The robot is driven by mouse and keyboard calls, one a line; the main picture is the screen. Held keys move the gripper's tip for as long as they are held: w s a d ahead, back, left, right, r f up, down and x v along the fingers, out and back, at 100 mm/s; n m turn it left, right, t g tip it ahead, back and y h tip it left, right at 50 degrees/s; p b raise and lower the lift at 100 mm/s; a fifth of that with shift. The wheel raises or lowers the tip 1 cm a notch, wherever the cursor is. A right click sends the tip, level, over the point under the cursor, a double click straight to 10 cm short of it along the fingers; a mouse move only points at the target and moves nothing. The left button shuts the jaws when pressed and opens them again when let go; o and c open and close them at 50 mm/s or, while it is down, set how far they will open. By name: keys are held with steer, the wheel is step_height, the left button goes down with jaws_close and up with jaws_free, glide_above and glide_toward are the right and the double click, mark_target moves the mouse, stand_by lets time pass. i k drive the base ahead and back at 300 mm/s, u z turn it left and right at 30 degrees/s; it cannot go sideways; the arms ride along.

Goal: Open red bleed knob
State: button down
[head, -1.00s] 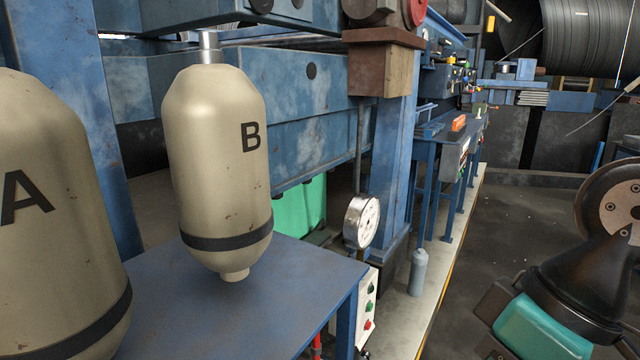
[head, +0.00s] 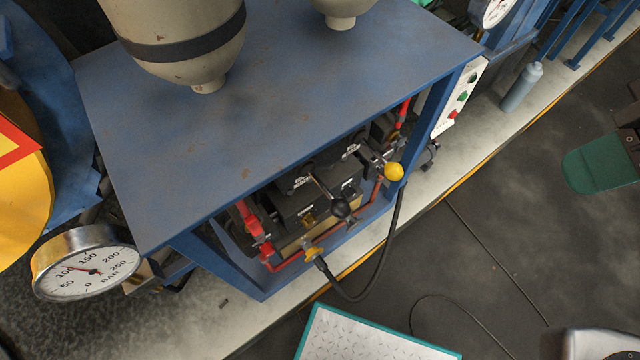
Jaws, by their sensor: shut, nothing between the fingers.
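Under the blue bench (head: 290,120) is a dark valve block (head: 305,195) with red pipes. A red fitting (head: 250,218) stands at the block's left end. A second red part (head: 403,112) shows at the back right, beside the bench leg. I cannot tell from this view which of them, if either, is the red bleed knob. A black ball-ended lever (head: 340,207) and a yellow knob (head: 393,172) stick out at the front. A dark green part of my arm shows at the right edge, well apart from the block. My gripper's fingers are not in view.
The bench top overhangs the valves, with legs at both sides. A pressure gauge (head: 87,265) is at the left. A black hose (head: 385,265) loops out in front. A grey bottle (head: 522,87) stands behind right. Dark floor (head: 490,240) is open at the right.

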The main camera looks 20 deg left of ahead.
mark_target(266, 248)
steer(key=k, duration=1)
steer(key=z, duration=0.75)
steer(key=i, duration=0.8)
steer(key=u, duration=2.4)
steer(key=i, duration=0.5)
steer(key=z, duration=0.2)
steer(key=k, duration=0.3)
steer(key=z, duration=0.15)
